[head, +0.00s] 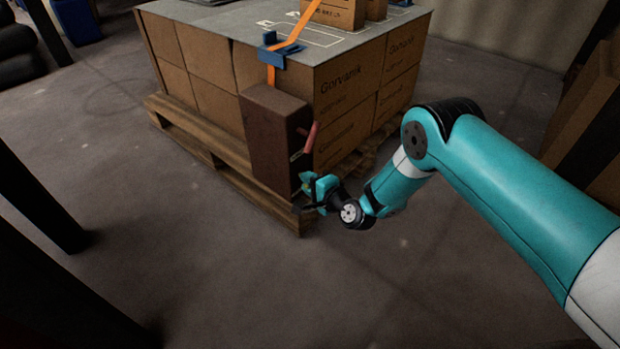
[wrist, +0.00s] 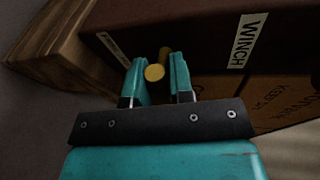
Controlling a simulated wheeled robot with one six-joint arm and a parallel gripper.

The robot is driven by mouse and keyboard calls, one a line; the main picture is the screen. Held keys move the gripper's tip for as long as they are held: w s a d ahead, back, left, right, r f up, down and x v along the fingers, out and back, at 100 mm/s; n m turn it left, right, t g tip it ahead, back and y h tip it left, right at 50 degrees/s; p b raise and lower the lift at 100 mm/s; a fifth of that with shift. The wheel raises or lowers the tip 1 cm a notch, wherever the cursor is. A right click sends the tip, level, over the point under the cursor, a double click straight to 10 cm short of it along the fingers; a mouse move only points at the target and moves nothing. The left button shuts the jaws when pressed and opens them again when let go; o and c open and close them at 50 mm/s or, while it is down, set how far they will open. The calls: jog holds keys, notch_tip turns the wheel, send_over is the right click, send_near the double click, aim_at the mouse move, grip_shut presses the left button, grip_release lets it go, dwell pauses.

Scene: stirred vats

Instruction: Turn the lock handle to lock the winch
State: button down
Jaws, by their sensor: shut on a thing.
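The winch is a dark brown box (head: 272,145) on the near corner of a loaded pallet. In the wrist view its dark face (wrist: 185,30) bears a "WINCH" label (wrist: 247,42). A red handle (head: 311,138) sticks out of its side, well above my gripper (head: 306,184). My gripper is low at the box's right side. In the wrist view a round yellow end, which looks like the lock handle (wrist: 154,73), sits between the fingertips of my gripper (wrist: 157,65). The jaws are shut on it. The rest of that handle is mostly hidden by the fingers.
Cardboard boxes (head: 345,100) are stacked on the wooden pallet (head: 220,160). An orange strap (head: 292,38) runs over the top through a blue bracket (head: 277,50). More brown boxes stand at the right edge. The floor (head: 250,290) in front is clear.

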jog(key=m, duration=0.1)
jog(key=m+g, duration=0.1)
jog(key=m, duration=0.1)
jog(key=shift+s+d+g+y+p, duration=0.1)
jog(key=shift+d+g+y+p, duration=0.05)
jog(key=shift+g+y+p, duration=0.2)
jog(key=shift+m+g+y, duration=0.25)
jog(key=shift+m+g, duration=0.1)
jog(key=shift+m, duration=1.05)
jog(key=c, duration=1)
grip_release()
jog(key=shift+c, duration=0.2)
jog(key=shift+r, duration=0.15)
jog(key=shift+s+d+r+p, duration=0.1)
jog(key=shift+d+r+p, duration=0.15)
jog(key=shift+p, duration=0.1)
jog(key=p+v, duration=0.7)
jog(key=v, duration=0.9)
jog(key=shift+s+d+p, duration=0.2)
jog(key=shift+d+p, duration=0.05)
jog(key=shift+p, duration=0.15)
jog(key=shift+f, duration=0.1)
